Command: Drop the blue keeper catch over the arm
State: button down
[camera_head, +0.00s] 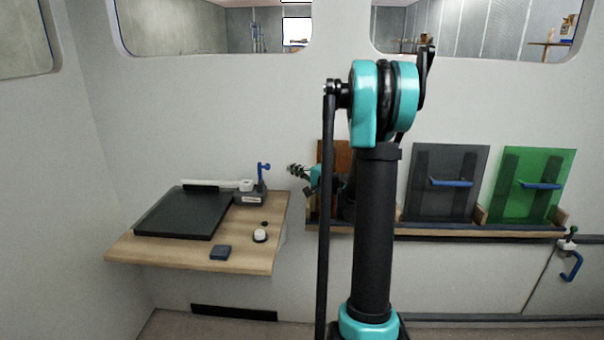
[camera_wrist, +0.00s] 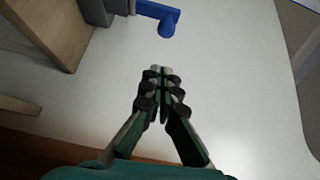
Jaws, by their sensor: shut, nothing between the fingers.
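The blue keeper catch (camera_head: 263,168) stands upright on a small grey block (camera_head: 250,198) at the table's back right corner, with a short stub at its top.
The wooden table (camera_head: 195,250) carries the dark panel (camera_head: 180,214), a white round knob (camera_head: 260,235) and a small blue-grey block (camera_head: 220,252). A rack (camera_head: 440,229) with upright panels stands right of my gripper. Bare wall lies behind.

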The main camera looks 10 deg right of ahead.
jog(key=w+a, duration=0.2)
jog(key=a, duration=0.3)
jog(key=shift+w+a, duration=0.2)
jog(key=shift+w, duration=0.2)
